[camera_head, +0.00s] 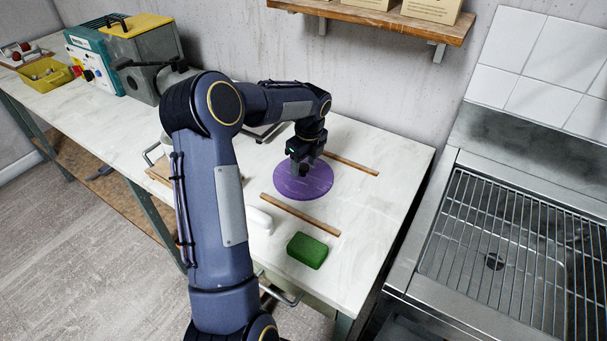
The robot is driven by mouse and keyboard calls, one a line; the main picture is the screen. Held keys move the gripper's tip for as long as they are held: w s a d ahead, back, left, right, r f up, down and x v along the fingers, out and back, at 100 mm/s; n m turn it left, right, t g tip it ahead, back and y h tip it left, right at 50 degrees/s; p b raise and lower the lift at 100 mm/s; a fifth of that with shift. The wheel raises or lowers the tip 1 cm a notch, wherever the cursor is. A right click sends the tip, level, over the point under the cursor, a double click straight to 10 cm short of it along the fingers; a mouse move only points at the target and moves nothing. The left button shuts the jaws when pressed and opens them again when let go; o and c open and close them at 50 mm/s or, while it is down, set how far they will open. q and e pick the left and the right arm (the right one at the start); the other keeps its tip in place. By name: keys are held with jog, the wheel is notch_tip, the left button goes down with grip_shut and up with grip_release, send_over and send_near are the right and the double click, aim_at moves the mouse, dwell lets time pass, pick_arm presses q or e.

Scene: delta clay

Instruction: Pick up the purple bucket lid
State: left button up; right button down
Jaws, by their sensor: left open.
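The purple bucket lid (318,184) is a flat round disc on the white worktop (385,245). It lies between two thin wooden strips. My left gripper (303,172) points down over the upper left part of the lid and hides some of it. The gripper is open; whether its fingertips touch the lid cannot be told. My right gripper is not in view.
A wooden strip (300,214) lies in front of the lid and another (350,164) behind it. A green block (307,250) and a white object (260,221) lie nearer. A metal sink with a wire rack (490,240) stands right. A shelf (380,20) hangs above.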

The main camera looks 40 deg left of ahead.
pick_arm(q)
jog(key=shift+f, duration=0.5)
jog(key=c, duration=1)
jog(key=shift+r, duration=0.2)
jog(key=shift+c, duration=0.2)
